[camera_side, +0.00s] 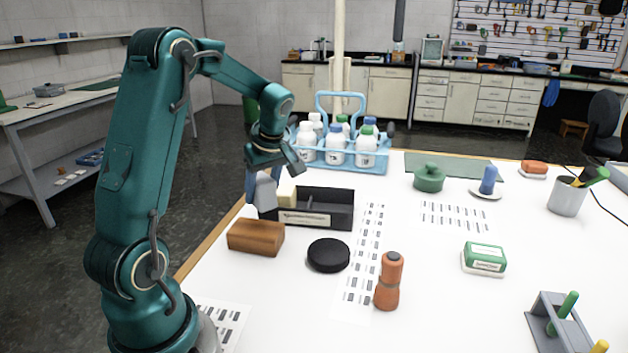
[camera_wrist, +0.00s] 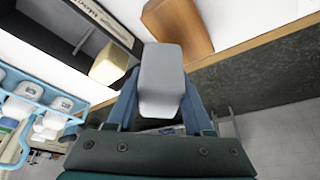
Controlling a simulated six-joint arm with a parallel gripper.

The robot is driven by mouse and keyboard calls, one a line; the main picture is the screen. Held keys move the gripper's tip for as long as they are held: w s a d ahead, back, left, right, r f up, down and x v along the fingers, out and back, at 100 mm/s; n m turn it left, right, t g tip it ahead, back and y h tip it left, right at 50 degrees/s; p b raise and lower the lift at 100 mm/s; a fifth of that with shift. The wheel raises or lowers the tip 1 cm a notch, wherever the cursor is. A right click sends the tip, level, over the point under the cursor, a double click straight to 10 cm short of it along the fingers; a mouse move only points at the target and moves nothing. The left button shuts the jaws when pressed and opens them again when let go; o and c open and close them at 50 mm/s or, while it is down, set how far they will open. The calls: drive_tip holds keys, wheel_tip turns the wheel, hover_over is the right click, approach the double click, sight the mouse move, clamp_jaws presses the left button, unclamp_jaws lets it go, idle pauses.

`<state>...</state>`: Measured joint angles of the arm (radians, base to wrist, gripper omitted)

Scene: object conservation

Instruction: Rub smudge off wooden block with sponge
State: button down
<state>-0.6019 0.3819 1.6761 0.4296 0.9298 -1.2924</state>
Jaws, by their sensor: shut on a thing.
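My gripper (camera_wrist: 160,105) is shut on a light grey block-shaped sponge (camera_wrist: 162,75), which sits between its two blue-grey fingers. In the side view the grey sponge (camera_side: 266,192) hangs from the gripper at the left end of the black tray, behind the wooden block. The brown wooden block (camera_side: 256,237) lies on the white table, nearer the side camera than the sponge. In the wrist view the wooden block (camera_wrist: 180,25) is just beyond the sponge, which overlaps its near end in the picture. I cannot make out a smudge on its visible faces.
A black labelled tray (camera_side: 325,208) holds a cream block (camera_side: 287,195) beside the sponge. A blue bottle carrier (camera_side: 345,166) stands behind. A black round disc (camera_side: 328,255) and an orange bottle (camera_side: 389,280) are right of the block. The table's left edge is close.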

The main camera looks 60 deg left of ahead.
sight(259, 176)
drive_tip(key=shift+r, duration=2.1)
